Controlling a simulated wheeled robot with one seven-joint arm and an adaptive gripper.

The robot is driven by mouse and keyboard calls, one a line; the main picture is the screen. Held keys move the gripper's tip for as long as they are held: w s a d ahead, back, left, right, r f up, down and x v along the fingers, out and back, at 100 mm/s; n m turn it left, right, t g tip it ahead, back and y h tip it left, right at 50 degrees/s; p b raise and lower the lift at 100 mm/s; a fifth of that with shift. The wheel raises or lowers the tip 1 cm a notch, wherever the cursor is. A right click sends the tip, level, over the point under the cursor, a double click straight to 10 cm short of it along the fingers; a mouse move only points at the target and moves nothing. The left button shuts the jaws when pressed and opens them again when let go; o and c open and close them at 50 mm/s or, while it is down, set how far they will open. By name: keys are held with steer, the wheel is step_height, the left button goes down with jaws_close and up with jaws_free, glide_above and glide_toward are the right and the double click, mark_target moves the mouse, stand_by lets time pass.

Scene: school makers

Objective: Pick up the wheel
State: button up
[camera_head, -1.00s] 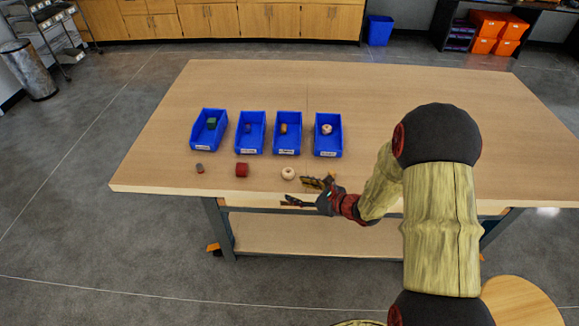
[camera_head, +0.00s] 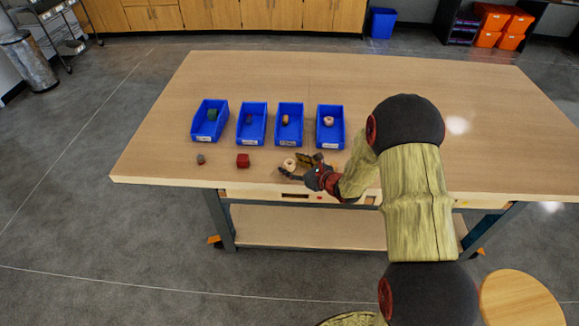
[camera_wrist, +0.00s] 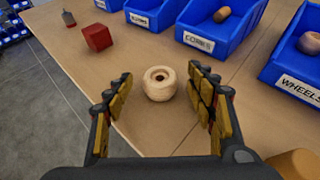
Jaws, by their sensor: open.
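The wheel (camera_head: 290,164) is a small pale wooden ring with a hole, lying on the table near its front edge. In the wrist view the wheel (camera_wrist: 159,83) sits between and just beyond the fingertips of my gripper (camera_wrist: 160,88). My gripper (camera_head: 294,168) is open, with a finger on either side of the wheel's line and nothing held. In the head view the fingers partly overlap the wheel's surroundings. I cannot tell whether either finger touches it.
Several blue bins (camera_head: 331,141) stand in a row behind; the rightmost in the wrist view is labelled WHEELS (camera_wrist: 290,88) and holds a wheel (camera_wrist: 309,42). A red cube (camera_head: 243,160) and a small grey piece (camera_head: 200,160) lie left. Bare wooden table (camera_head: 420,80) lies behind the bins.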

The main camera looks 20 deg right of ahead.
steer(key=c, duration=0.4)
steer(key=c, duration=0.6)
steer(key=shift+r, duration=0.1)
